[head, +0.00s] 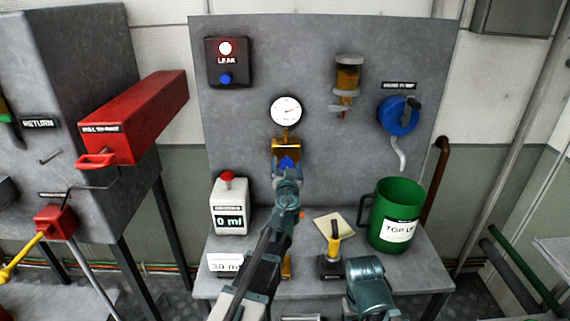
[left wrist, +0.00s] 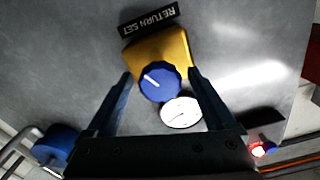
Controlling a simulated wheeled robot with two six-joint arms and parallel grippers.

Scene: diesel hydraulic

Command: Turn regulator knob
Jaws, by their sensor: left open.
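The regulator is a brass block (head: 285,146) on the grey back panel, below a round white gauge (head: 286,111). Its blue knob (left wrist: 160,81) with a white pointer line shows in the left wrist view, in front of the brass block under a "RETURN SET" label (left wrist: 148,20). My left gripper (left wrist: 160,86) is open, with one finger on each side of the knob and visible gaps to it. In the head view my left gripper (head: 287,163) is in front of the knob and partly hides it. My right arm's link shows at the bottom, but its fingers are not visible.
A leak box (head: 228,62) with a lit red lamp is at upper left of the panel. A blue hand pump wheel (head: 398,115) is at right.

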